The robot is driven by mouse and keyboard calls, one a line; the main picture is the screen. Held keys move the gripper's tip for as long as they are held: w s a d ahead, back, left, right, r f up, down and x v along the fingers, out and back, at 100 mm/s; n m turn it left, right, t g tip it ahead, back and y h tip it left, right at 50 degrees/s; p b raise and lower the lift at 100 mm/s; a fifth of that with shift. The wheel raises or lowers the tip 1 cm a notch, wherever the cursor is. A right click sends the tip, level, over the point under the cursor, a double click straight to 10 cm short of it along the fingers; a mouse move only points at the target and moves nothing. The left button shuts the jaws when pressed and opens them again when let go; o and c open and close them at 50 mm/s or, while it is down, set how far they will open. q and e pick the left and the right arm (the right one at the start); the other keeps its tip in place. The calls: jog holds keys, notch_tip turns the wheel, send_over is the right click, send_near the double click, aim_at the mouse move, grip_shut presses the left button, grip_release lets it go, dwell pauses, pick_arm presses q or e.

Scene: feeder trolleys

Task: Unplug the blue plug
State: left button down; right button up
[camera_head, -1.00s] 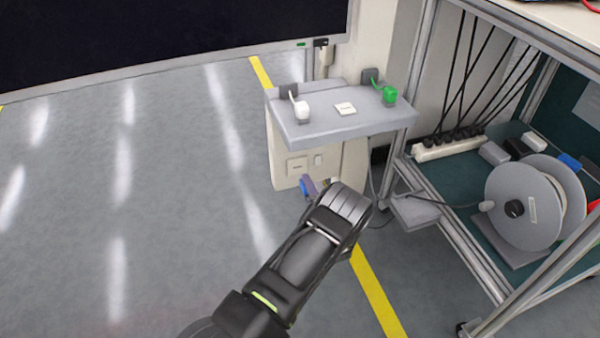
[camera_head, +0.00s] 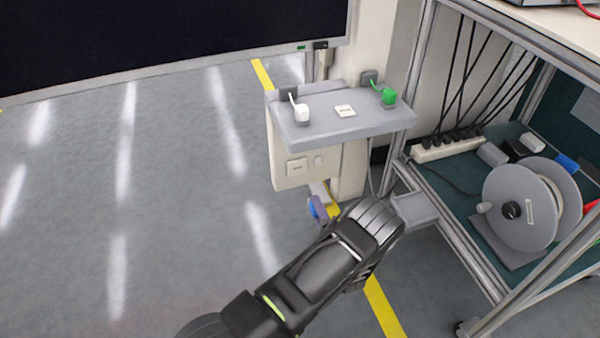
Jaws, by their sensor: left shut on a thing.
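The blue plug (camera_head: 317,209) shows just below the lower edge of the pale socket panel (camera_head: 287,172), mostly covered by my gripper. My left gripper (camera_head: 324,209) reaches in from the bottom of the head view and is shut on the plug. The fingers are small and partly hidden behind my own wrist. The plug's blue face is turned to the left and stands clear of the panel's visible front. Whether its pins still touch a socket is hidden. My right gripper is not in view.
Above the panel, a grey shelf (camera_head: 345,127) bears a white plug (camera_head: 301,112) and a green plug (camera_head: 389,96). At right, a metal-framed trolley (camera_head: 462,232) holds a cable reel (camera_head: 515,212) and a power strip (camera_head: 447,149). The floor at left is clear.

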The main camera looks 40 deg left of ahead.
pick_arm(q)
jog(key=shift+v, duration=2.45)
notch_tip(320, 180, up, 14)
jog(key=p, duration=0.9)
jog(key=shift+f+p, duration=0.25)
jog(key=shift+p, duration=0.05)
jog(key=n+b, duration=0.6)
jog(key=n, duration=1.2)
jog(key=shift+b, duration=0.4)
jog(key=shift+w+d, duration=0.1)
